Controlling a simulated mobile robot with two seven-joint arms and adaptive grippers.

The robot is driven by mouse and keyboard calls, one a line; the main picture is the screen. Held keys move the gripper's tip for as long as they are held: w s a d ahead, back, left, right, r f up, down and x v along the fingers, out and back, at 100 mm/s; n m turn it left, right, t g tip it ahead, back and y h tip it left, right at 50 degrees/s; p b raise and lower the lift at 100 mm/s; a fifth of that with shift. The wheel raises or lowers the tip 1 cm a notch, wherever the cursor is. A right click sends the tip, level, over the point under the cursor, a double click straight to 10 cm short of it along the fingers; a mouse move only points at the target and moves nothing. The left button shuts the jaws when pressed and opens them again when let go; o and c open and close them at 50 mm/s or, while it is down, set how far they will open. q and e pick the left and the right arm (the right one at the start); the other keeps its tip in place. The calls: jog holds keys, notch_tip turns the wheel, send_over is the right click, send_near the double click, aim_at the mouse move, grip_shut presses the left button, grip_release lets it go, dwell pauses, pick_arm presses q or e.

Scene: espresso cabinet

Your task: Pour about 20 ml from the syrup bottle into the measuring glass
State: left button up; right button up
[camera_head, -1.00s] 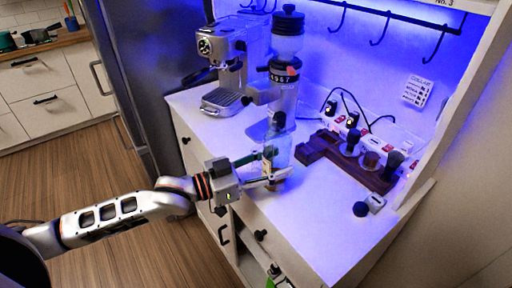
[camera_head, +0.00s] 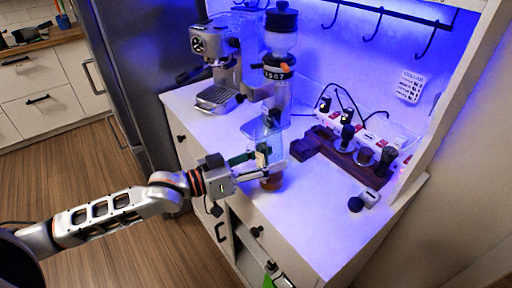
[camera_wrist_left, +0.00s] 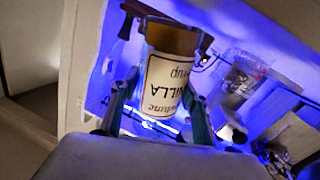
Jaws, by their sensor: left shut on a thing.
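The syrup bottle (camera_wrist_left: 165,85) is between the fingers of my left gripper (camera_wrist_left: 155,112) in the left wrist view. Its cream vanilla label reads upside down there, with amber above it. In the head view my left gripper (camera_head: 262,172) is shut on the bottle, over the counter's front part. The pale label (camera_head: 262,157) shows beside the fingers. An amber round shape (camera_head: 271,183) shows just below the fingers; I cannot tell whether it is the bottle or the measuring glass. I cannot make out the measuring glass or any liquid stream. My right gripper is not in view.
The grinder (camera_head: 277,75) stands close behind the bottle, with the espresso machine (camera_head: 217,60) to its left. A dark wooden tamper stand (camera_head: 345,155) is to the right. A small dark round item (camera_head: 356,204) lies nearer. The counter's front right (camera_head: 320,225) is clear.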

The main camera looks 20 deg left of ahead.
pick_arm(q)
jog(key=shift+r+n, duration=0.1)
jog(key=shift+n, duration=0.6)
jog(key=shift+n+b, duration=0.3)
jog(key=shift+n, duration=0.4)
jog(key=shift+w+a+f+n+b, duration=0.15)
jog(key=shift+n+b, duration=0.3)
jog(key=shift+n, duration=0.45)
jog(key=shift+s+d+f+n, duration=0.2)
jog(key=shift+n, duration=0.4)
jog(key=shift+s+d+f+n, duration=0.15)
jog(key=shift+s+n, duration=0.05)
jog(key=shift+n, duration=0.4)
jog(key=shift+s+d+n+g, duration=0.15)
jog(key=shift+n+g, duration=0.15)
jog(key=shift+f, duration=0.15)
jog(key=shift+s+f+n+b, duration=0.1)
jog(key=shift+f+n+b, duration=0.1)
jog(key=shift+n+b, duration=0.15)
jog(key=shift+s+d+f+n, duration=0.15)
jog(key=shift+n, duration=0.5)
